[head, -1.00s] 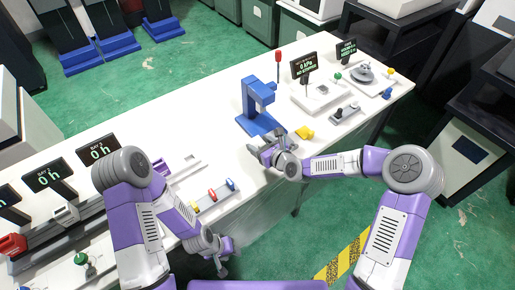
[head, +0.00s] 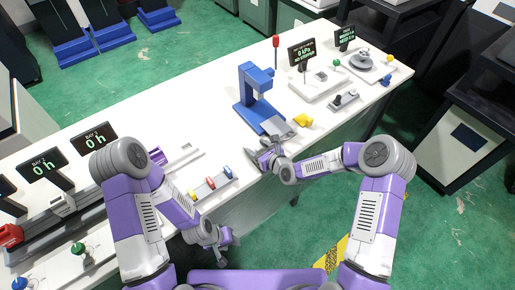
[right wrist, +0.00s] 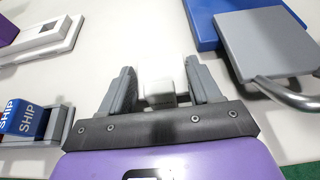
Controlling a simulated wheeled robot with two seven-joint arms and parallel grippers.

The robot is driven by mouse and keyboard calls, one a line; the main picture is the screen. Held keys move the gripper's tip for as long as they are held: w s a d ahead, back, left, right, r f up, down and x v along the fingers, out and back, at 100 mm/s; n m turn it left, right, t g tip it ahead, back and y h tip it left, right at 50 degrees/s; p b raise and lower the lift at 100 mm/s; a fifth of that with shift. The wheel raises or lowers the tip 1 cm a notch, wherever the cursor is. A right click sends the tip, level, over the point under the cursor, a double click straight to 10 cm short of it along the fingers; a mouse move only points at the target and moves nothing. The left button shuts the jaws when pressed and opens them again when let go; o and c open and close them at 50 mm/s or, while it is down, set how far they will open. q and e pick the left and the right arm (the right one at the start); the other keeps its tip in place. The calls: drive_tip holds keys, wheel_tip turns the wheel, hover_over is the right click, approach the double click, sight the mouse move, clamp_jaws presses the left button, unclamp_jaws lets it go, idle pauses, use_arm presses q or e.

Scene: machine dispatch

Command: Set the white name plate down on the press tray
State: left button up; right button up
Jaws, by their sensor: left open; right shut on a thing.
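The blue press (head: 254,98) stands on the white bench in the head view. Its grey press tray (head: 281,128) sticks out at the front and shows large at the upper right of the right wrist view (right wrist: 268,42). My right gripper (head: 263,156) is over the bench, left of and nearer than the tray. In the right wrist view, its fingers are shut on a small white block-like piece, the name plate (right wrist: 160,92), clear of the tray. The plate is hard to see in the head view. My left gripper (head: 224,245) hangs open and empty off the bench's near edge.
A grey rack (head: 213,184) with yellow, red and blue stamps lies left of my right gripper. A curved metal handle (right wrist: 290,96) stands by the tray. A yellow piece (head: 302,121) lies right of the press. Display stands line the back.

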drive_tip(key=shift+f, duration=0.2)
drive_tip(key=o, duration=1)
drive_tip(key=shift+o, duration=0.2)
drive_tip(key=shift+r, duration=0.25)
drive_tip(key=p+v, duration=0.2)
drive_tip(key=v, duration=0.9)
drive_tip(key=s+d+f+n+g+h, duration=0.1)
drive_tip(key=s+f+n+g+h, duration=0.1)
drive_tip(key=s+f+n+g, duration=0.3)
drive_tip(key=s+d+f+n+g+h, duration=0.1)
drive_tip(key=s+f+n+g, duration=0.4)
drive_tip(key=s+f+n, duration=0.7)
drive_tip(key=shift+s+d+f+n+g+h, duration=0.25)
drive_tip(key=shift+s+d+n+h, duration=0.2)
drive_tip(key=shift+s+n, duration=3.25)
